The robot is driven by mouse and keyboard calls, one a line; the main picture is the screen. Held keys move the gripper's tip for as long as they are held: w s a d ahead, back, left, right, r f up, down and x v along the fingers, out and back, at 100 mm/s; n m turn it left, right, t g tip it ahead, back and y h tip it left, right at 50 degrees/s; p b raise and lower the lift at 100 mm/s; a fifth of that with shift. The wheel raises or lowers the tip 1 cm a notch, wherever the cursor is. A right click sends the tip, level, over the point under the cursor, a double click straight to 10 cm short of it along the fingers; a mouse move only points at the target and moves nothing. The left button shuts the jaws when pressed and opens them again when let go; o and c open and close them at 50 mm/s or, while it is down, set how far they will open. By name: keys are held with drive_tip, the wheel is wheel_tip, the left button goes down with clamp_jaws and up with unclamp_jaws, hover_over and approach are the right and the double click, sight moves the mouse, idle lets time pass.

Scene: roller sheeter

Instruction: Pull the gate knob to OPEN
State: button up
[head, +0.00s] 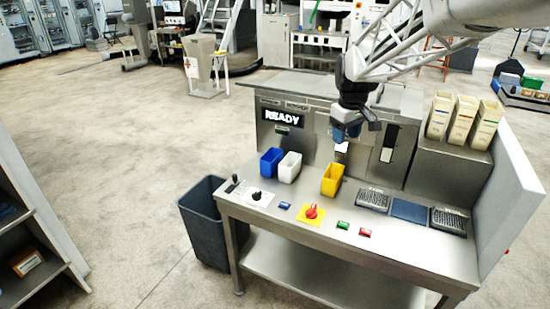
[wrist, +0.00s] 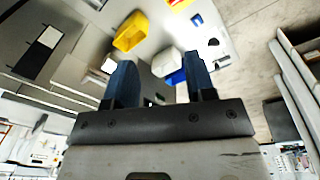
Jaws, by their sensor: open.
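My gripper (head: 346,135) hangs in front of the machine's upright panel, above the yellow bin. Its two blue fingers (wrist: 161,82) are apart with nothing between them in the wrist view. A small white block (head: 341,147) shows just below the fingers; in the wrist view it lies beside the left finger (wrist: 108,65). A dark upright slot plate with a white lower part (head: 389,143) is on the panel to the right of my gripper; it also shows in the wrist view (wrist: 40,50). No part is readably marked gate or OPEN, so I cannot tell which is the knob.
A blue bin (head: 271,162), white bin (head: 289,167) and yellow bin (head: 332,180) stand on the desk. Cream holders (head: 462,121) stand at right. The display (head: 282,117) reads READY.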

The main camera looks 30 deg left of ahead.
drive_tip(key=w+a+f+n, duration=0.1)
drive_tip(key=w+a+f, duration=0.15)
drive_tip(key=a, duration=0.35)
drive_tip(key=w+a+f+n, duration=0.1)
drive_tip(key=w+a+f, duration=0.15)
drive_tip(key=a, duration=0.35)
drive_tip(key=n+g, duration=0.1)
drive_tip(key=n, duration=0.6)
hover_over(235, 175)
drive_tip(key=shift+h, duration=0.3)
wheel_tip(235, 175, down, 20)
drive_tip(key=shift+s+a+r, duration=0.1)
drive_tip(key=shift+r, duration=0.1)
drive_tip(key=shift+f, duration=3.9)
clamp_jaws()
